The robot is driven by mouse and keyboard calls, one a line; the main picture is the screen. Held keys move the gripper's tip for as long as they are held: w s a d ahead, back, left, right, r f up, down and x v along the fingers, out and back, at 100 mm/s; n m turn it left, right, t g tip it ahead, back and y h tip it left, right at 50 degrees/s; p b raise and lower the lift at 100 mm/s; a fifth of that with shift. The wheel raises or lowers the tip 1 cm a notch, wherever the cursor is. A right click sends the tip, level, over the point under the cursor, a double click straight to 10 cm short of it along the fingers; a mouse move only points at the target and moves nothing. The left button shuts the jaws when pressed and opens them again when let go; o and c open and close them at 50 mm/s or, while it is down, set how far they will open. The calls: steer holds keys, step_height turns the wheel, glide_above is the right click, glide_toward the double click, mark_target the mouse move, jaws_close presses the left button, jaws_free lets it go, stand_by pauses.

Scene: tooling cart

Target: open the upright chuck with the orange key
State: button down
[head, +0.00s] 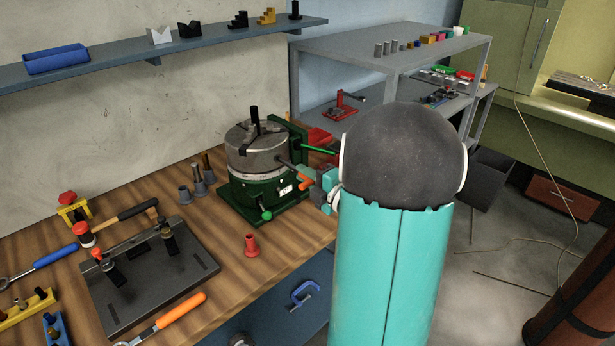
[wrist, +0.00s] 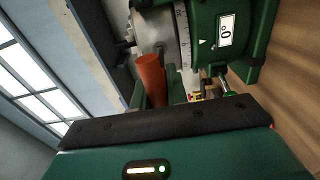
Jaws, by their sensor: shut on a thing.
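The chuck (head: 258,150) is a grey metal disc lying face up on a green rotary base (head: 265,190), with a dark rod standing in its centre. Its grey side also shows at the top of the wrist view (wrist: 158,25), beside the green base with a "0°" label. The orange key (head: 305,183) is at the chuck's right side; its orange handle (wrist: 150,78) rises from the jaws in the wrist view. My gripper (head: 325,188) is shut on the key, close to the base. My arm partly hides it, and whether the key's tip sits in the chuck's socket is unclear.
Green-knobbed levers (head: 318,150) stick out from the base near my gripper. A red cone-shaped part (head: 251,245) and grey cylinders (head: 199,182) stand close by. A dark fixture plate (head: 150,275) and tools fill the bench's left. A grey shelf unit (head: 385,45) stands behind.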

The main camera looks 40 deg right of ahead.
steer(key=shift+w, duration=0.2)
stand_by(0.3)
steer(key=shift+w, duration=0.6)
stand_by(0.6)
steer(key=n, duration=1.8)
steer(key=shift+s, duration=0.15)
